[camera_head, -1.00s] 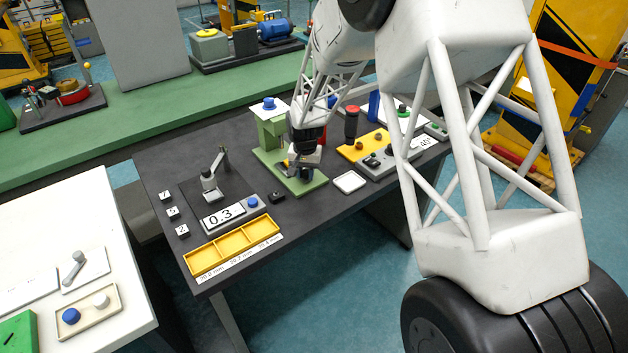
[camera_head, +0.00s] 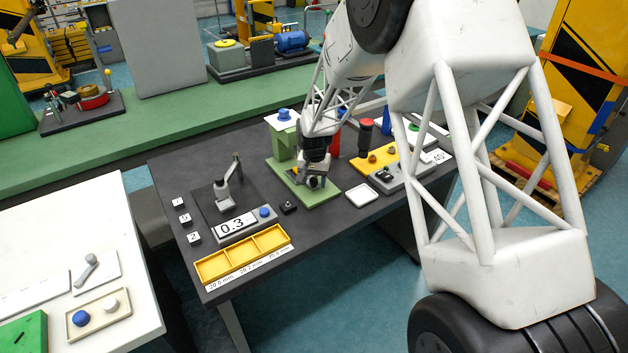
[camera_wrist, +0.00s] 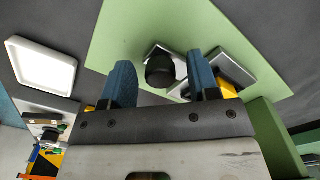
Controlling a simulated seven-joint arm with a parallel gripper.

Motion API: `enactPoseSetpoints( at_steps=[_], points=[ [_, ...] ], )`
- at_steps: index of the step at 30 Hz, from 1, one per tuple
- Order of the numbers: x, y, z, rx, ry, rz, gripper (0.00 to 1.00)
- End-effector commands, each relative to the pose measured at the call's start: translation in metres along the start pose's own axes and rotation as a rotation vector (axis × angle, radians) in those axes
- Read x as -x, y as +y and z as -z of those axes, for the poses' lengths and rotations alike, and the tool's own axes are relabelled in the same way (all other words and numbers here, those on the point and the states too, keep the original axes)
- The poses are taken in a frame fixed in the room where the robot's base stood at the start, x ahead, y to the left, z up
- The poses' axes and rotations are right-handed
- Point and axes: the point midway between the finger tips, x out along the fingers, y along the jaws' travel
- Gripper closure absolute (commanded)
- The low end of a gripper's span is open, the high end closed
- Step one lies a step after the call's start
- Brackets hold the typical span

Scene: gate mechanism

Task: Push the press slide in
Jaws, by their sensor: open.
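The press has a green base plate (camera_head: 288,180) and a green column (camera_head: 283,143) with a blue knob on top, on the dark table. My gripper (camera_head: 314,182) is over the right part of the base plate, pointing down. In the wrist view its two blue fingers (camera_wrist: 160,84) are open, one on each side of a black round knob (camera_wrist: 160,71). The knob stands between grey metal parts (camera_wrist: 232,69) that appear to belong to the slide, with yellow beneath. I cannot tell whether the fingers touch the knob. My arm hides part of the press in the head view.
A white tray (camera_head: 362,195) lies right of the base plate. A yellow sorting tray (camera_head: 243,256) is at the front edge. A control panel (camera_head: 402,177) is to the right.

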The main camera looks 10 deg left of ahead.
Motion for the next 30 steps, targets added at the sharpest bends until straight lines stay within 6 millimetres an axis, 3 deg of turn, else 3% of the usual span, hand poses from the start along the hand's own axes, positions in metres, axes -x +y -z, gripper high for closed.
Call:
enactPoseSetpoints(
  at_steps=[8, 21, 30],
  points=[
    [0.019, 0.0, 0.0, 0.0, 0.002, 0.001, 0.45],
    [0.07, 0.0, 0.001, 0.0, 0.002, 0.001, 0.45],
    [0.078, 0.0, 0.0, 0.0, 0.0, 0.0, 0.45]
  ],
)
